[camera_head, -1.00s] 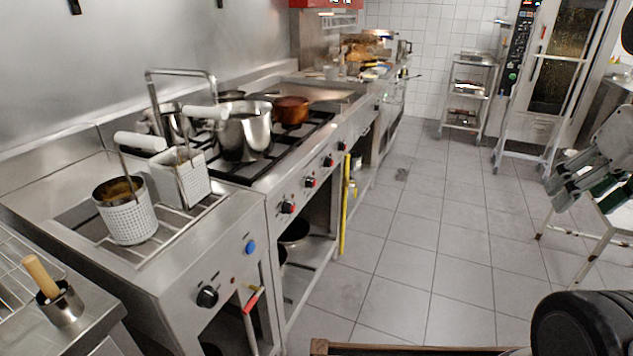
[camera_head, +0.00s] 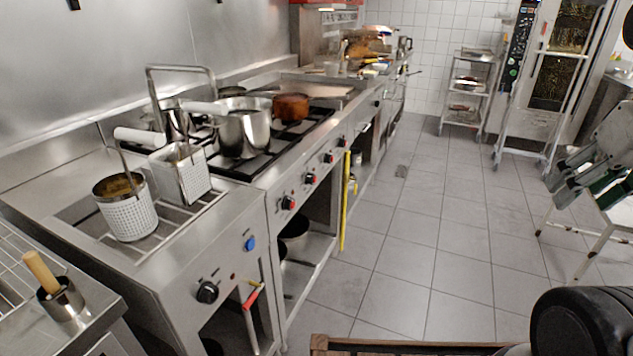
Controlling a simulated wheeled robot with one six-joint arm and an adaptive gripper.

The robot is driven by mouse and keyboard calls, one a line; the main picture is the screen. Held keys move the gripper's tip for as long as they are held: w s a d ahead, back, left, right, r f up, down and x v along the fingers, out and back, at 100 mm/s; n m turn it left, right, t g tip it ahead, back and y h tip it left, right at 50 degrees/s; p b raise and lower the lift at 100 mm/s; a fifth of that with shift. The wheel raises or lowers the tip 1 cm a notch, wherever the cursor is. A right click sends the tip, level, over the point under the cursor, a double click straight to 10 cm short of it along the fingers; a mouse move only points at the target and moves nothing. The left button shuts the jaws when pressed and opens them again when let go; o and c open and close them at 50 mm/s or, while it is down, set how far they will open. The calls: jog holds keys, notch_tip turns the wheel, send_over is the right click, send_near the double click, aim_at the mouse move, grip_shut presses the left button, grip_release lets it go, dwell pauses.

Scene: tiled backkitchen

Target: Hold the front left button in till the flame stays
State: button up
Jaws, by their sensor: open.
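The stove (camera_head: 262,183) has a row of black-and-red knobs on its slanted front. The nearest knob (camera_head: 288,203) is at the left end, and another knob (camera_head: 310,179) is beside it to the right. A round blue button (camera_head: 250,243) sits on the front of the nearer basket unit (camera_head: 160,275), above and right of a large black knob (camera_head: 207,292). I cannot tell which control the task's front left button is. No flame shows; pots hide much of the burners.
A steel pot (camera_head: 243,134) and a copper pot (camera_head: 291,107) stand on the stove. Two white baskets (camera_head: 128,212) stand on the nearer unit. A red-ended handle (camera_head: 252,297) and a yellow strip (camera_head: 345,205) hang along the front.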

grip_shut()
dwell(1.2)
